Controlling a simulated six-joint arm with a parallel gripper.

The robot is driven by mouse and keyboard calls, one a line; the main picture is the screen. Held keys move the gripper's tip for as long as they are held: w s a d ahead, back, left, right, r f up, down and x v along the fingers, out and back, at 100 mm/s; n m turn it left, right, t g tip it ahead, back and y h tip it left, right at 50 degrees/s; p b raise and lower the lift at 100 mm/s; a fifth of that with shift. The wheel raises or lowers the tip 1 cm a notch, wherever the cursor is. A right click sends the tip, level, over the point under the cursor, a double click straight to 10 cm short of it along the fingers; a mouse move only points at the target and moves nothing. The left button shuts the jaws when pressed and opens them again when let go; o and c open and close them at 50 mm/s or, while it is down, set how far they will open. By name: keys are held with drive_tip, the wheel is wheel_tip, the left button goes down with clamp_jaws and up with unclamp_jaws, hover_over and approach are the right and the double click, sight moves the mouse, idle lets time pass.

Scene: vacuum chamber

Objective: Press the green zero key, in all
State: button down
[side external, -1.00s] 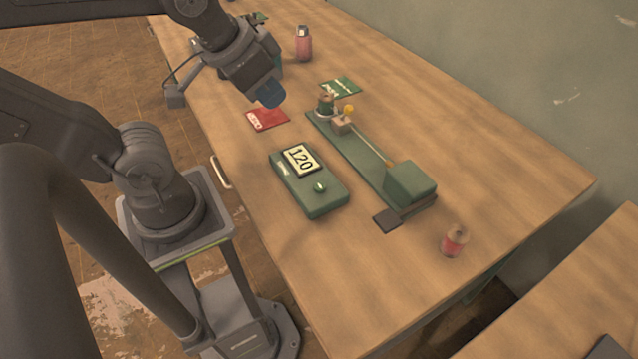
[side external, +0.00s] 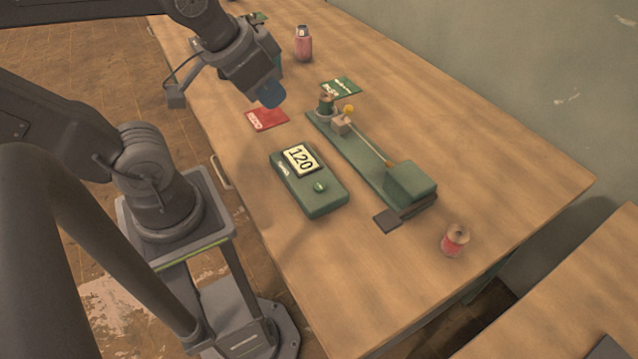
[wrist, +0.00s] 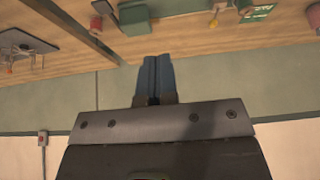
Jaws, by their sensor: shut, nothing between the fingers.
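The green zero key (side external: 319,187) is a small round button on the front end of a green box (side external: 318,204) on the table. The box has a display (side external: 300,159) reading 120. My gripper (side external: 270,96) has blue fingers and is shut and empty. It is in the air beyond the box, above and near a red card (side external: 267,119), well apart from the key. In the wrist view my shut fingers (wrist: 155,75) point toward the table's edge, and the key cannot be made out there.
A long green device (side external: 360,161) with a thin arm, a green spool and a yellow ball stands right of the box. A red spool (side external: 454,241) stands at the front right, a pink bottle (side external: 303,44) at the back. A green card (side external: 341,87) lies flat.

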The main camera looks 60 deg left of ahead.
idle(0.3)
drive_tip(key=m+g+y, duration=0.7)
drive_tip(key=y, duration=0.2)
hover_over(318, 188)
wheel_tip(318, 188, down, 13)
drive_tip(key=shift+f+g, duration=0.15)
drive_tip(key=shift+g, duration=0.15)
drive_tip(key=shift+f, duration=4.3)
drive_tip(key=shift+f, duration=0.15)
drive_tip(key=shift+f, duration=0.3)
